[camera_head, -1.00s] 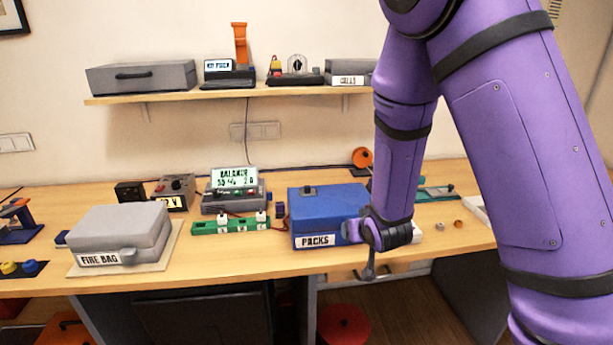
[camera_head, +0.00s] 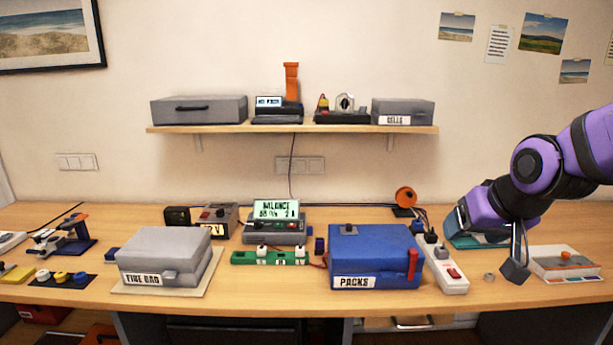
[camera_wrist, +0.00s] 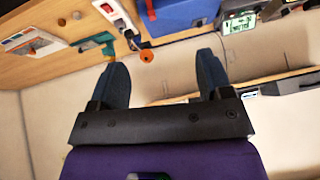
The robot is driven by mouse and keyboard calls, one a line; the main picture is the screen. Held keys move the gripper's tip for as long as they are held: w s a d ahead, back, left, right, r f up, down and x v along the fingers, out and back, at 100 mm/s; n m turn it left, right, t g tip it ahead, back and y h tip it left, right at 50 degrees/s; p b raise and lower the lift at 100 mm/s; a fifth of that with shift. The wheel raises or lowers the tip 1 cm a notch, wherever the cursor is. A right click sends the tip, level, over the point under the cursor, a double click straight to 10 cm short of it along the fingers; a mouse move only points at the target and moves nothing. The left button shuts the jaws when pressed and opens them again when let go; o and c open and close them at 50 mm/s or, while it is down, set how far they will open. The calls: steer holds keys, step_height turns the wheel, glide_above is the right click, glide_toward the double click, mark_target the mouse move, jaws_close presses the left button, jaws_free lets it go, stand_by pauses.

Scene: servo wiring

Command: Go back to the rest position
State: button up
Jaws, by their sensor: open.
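My purple arm reaches in from the right in the head view. My gripper (camera_head: 517,262) hangs over the right part of the workbench, close to the white power strip and the white tray. In the wrist view my gripper (camera_wrist: 163,78) has its two dark fingers spread wide apart with nothing between them. The wrist view looks past the fingers at the bench, the wall and the shelf, tilted.
A blue PACKS box (camera_head: 372,262) and a grey FIRE BAG box (camera_head: 165,250) stand closed on the bench. A power strip (camera_head: 444,268) and a white tray (camera_head: 566,266) lie near my gripper. A shelf (camera_head: 292,129) holds grey cases.

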steer(key=s+d+r+g, duration=0.1)
steer(key=s+r, duration=0.2)
steer(key=s, duration=0.5)
steer(key=s+d+r+h, duration=0.1)
steer(key=s+r, duration=0.3)
steer(key=s, duration=0.3)
steer(key=shift+s+n+g, duration=0.3)
steer(key=shift+s+g, duration=0.1)
